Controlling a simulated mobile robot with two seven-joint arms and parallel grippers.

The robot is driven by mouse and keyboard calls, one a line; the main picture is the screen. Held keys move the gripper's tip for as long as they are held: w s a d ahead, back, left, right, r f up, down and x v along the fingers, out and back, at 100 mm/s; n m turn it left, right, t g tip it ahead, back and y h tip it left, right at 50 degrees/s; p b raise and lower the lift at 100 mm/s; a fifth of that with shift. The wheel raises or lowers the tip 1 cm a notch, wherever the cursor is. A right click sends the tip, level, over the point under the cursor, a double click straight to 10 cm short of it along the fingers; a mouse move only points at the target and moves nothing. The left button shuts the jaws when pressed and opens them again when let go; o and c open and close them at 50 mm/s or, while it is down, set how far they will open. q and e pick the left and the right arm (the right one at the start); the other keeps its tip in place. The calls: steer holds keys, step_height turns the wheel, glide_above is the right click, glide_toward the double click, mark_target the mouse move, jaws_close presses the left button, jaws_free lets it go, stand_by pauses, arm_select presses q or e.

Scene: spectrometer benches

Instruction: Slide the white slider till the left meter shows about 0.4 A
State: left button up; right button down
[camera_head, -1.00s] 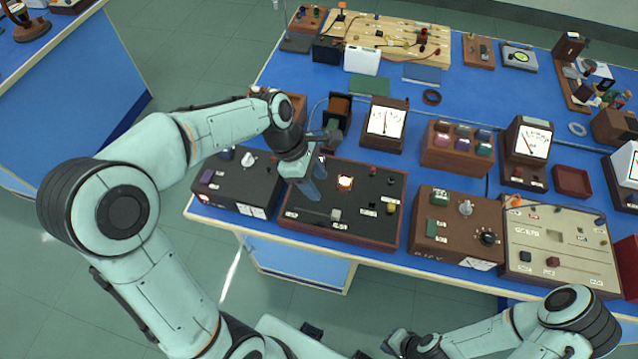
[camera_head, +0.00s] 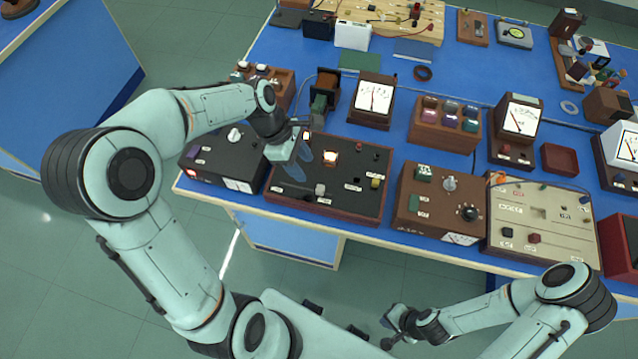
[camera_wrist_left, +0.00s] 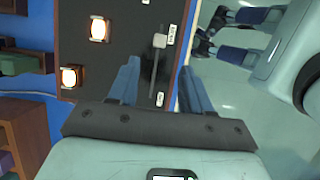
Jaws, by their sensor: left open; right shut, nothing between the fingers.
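The white slider (camera_head: 320,188) sits on its slot in the dark wooden-edged panel (camera_head: 342,214). It also shows in the left wrist view (camera_wrist_left: 160,40), just beyond my fingertips and on the line between them. My left gripper (camera_head: 303,164) is open above the panel, left of the slider in the head view. Its blue fingers (camera_wrist_left: 160,70) straddle the slot line without touching the slider. The left meter (camera_head: 373,97) stands behind the panel, its needle near mid-scale; the figures are too small to read. My right gripper (camera_head: 390,325) is shut and empty, away from the bench.
Two lit lamps show on the panel, one in the middle (camera_head: 331,158) and one beside my left gripper. A black box (camera_head: 222,163) is to the left, a brown knob box (camera_head: 440,205) to the right. Behind are a button block (camera_head: 444,128) and another meter (camera_head: 517,117).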

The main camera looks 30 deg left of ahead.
mark_target(320, 188)
arm_select(q)
steer(key=b+x, duration=0.1)
steer(key=x, duration=0.9)
steer(key=shift+d, duration=0.15)
jaws_close()
